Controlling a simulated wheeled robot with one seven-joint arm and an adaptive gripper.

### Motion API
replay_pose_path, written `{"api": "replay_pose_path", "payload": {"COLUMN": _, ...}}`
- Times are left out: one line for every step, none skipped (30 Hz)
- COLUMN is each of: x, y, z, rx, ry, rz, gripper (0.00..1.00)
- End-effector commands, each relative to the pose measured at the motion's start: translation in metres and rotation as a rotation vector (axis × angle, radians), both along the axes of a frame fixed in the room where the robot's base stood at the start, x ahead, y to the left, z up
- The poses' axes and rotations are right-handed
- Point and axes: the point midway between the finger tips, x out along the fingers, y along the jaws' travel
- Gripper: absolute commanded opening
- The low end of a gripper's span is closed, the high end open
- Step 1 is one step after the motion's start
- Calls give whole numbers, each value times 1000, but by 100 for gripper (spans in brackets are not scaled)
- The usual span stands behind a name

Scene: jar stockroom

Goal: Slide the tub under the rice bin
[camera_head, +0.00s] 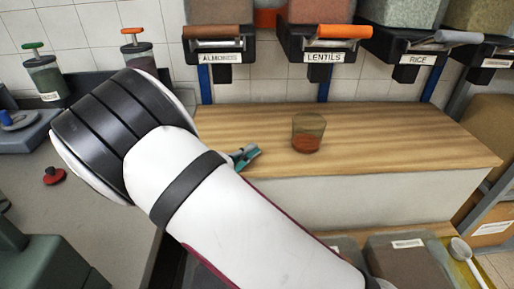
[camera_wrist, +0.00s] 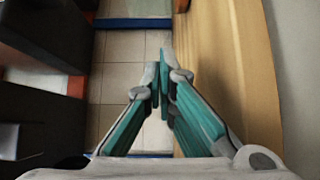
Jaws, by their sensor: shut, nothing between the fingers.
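The tub (camera_head: 308,133) is a small clear cup with reddish-brown contents. It stands upright on the wooden counter (camera_head: 400,140), in front of and below the bin labelled LENTILS (camera_head: 324,57). The rice bin (camera_head: 418,60) hangs to the right, with a grey handle and a RICE label. The counter below it is bare. My gripper (camera_head: 250,153) is to the left of the tub, apart from it, partly hidden by my arm. In the wrist view my gripper (camera_wrist: 160,75) has its teal fingers together with nothing between them. The tub does not show in the wrist view.
The bin labelled ALMONDS (camera_head: 219,57) hangs at the left. Blue posts rise behind the counter. Two jars with pump-like tops (camera_head: 45,78) stand at the far left. Tubs and a white scoop (camera_head: 460,250) lie on a lower level. The counter right of the tub is clear.

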Motion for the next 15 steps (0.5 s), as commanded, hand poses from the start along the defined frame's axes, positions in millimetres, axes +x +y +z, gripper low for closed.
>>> {"api": "replay_pose_path", "payload": {"x": 7, "y": -8, "z": 0, "rx": -1, "ry": -1, "rz": -4, "gripper": 0}}
{"api": "replay_pose_path", "payload": {"x": 11, "y": -12, "z": 0, "rx": -1, "ry": -2, "rz": -3, "gripper": 0}}
{"api": "replay_pose_path", "payload": {"x": 17, "y": -17, "z": -1, "rx": 0, "ry": -1, "rz": -2, "gripper": 0}}
{"api": "replay_pose_path", "payload": {"x": 21, "y": -21, "z": 0, "rx": -1, "ry": -2, "rz": -3, "gripper": 0}}
{"api": "replay_pose_path", "payload": {"x": 25, "y": -26, "z": -1, "rx": 0, "ry": -1, "rz": -3, "gripper": 0}}
{"api": "replay_pose_path", "payload": {"x": 31, "y": -31, "z": -1, "rx": 0, "ry": -1, "rz": -2, "gripper": 0}}
{"api": "replay_pose_path", "payload": {"x": 36, "y": -35, "z": -1, "rx": 0, "ry": -3, "rz": -2, "gripper": 0}}
{"api": "replay_pose_path", "payload": {"x": 40, "y": -39, "z": -1, "rx": 1, "ry": -2, "rz": -2, "gripper": 0}}
{"api": "replay_pose_path", "payload": {"x": 46, "y": -44, "z": -1, "rx": 1, "ry": -2, "rz": -2, "gripper": 0}}
{"api": "replay_pose_path", "payload": {"x": 50, "y": -48, "z": -1, "rx": 1, "ry": -2, "rz": -1, "gripper": 0}}
{"api": "replay_pose_path", "payload": {"x": 54, "y": -52, "z": -1, "rx": 1, "ry": -2, "rz": -1, "gripper": 0}}
{"api": "replay_pose_path", "payload": {"x": 59, "y": -57, "z": -1, "rx": 1, "ry": -3, "rz": -2, "gripper": 0}}
{"api": "replay_pose_path", "payload": {"x": 61, "y": -61, "z": -1, "rx": 1, "ry": -1, "rz": -1, "gripper": 0}}
{"api": "replay_pose_path", "payload": {"x": 60, "y": -67, "z": -1, "rx": 0, "ry": 0, "rz": 0, "gripper": 0}}
{"api": "replay_pose_path", "payload": {"x": 59, "y": -72, "z": 0, "rx": -1, "ry": 1, "rz": 0, "gripper": 0}}
